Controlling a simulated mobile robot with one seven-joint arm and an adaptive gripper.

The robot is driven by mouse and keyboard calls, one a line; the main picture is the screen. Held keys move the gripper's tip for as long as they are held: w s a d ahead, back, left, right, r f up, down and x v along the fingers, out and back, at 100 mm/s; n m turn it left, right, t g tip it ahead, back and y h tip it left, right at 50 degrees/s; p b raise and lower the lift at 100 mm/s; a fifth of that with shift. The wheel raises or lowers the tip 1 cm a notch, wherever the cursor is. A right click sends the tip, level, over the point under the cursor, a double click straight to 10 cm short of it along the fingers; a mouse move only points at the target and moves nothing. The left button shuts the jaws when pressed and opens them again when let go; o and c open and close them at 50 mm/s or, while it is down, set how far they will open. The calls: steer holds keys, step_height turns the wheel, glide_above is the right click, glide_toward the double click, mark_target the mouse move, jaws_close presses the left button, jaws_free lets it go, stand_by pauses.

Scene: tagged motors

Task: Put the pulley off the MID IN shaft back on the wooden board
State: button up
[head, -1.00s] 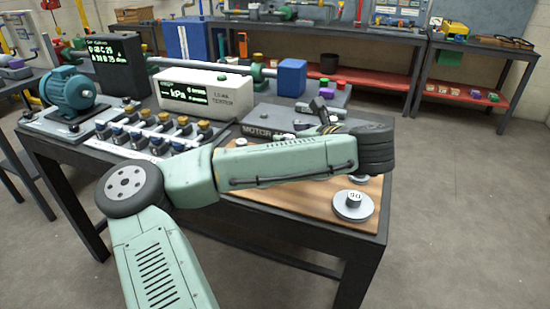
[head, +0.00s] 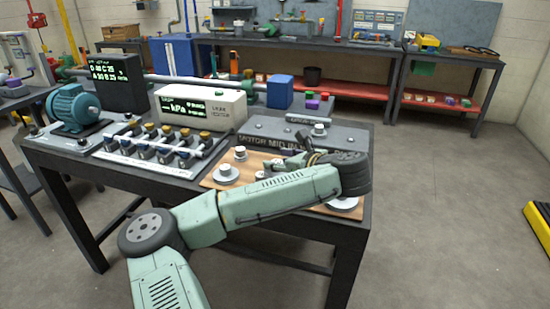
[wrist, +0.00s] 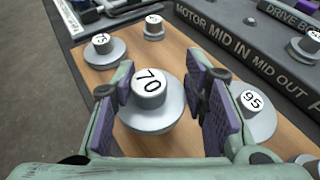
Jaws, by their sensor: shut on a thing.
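The pulley marked 70 (wrist: 150,88), a grey disc with a narrower hub, is between the purple-padded fingers of my gripper (wrist: 158,95). In the head view, my gripper (head: 285,166) is over the board (head: 212,181), and my wrist partly hides the held pulley. The dark block labelled MOTOR, MID IN and MID OUT (wrist: 238,45) lies just beyond the board; the MID IN shaft is not clearly visible.
On the board, a pulley marked 95 (wrist: 254,108) stands close to my right finger. Another pulley (wrist: 103,45) and a smaller one (wrist: 153,28) stand at the far left. One pulley (head: 319,131) is on the dark block. Bare board shows between the far-left pulleys and the block.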

steer(key=w+b, duration=0.1)
steer(key=w+f+b, duration=0.1)
steer(key=w+b, duration=0.1)
steer(key=w, duration=0.1)
steer(key=shift+w+a+f+b, duration=0.1)
steer(key=shift+a+f+b, duration=0.2)
steer(key=w+p, duration=0.1)
steer(key=w, duration=0.2)
steer(key=w+p, duration=0.2)
steer(key=w, duration=0.2)
steer(key=shift+w+a+r, duration=0.15)
steer(key=shift+a+r, duration=0.05)
steer(key=shift+w+f, duration=0.15)
steer(key=shift+f+p, duration=0.6)
steer(key=shift+f, duration=1.05)
steer(key=shift+f, duration=0.1)
steer(key=o, duration=1.3)
steer(key=shift+c, duration=0.2)
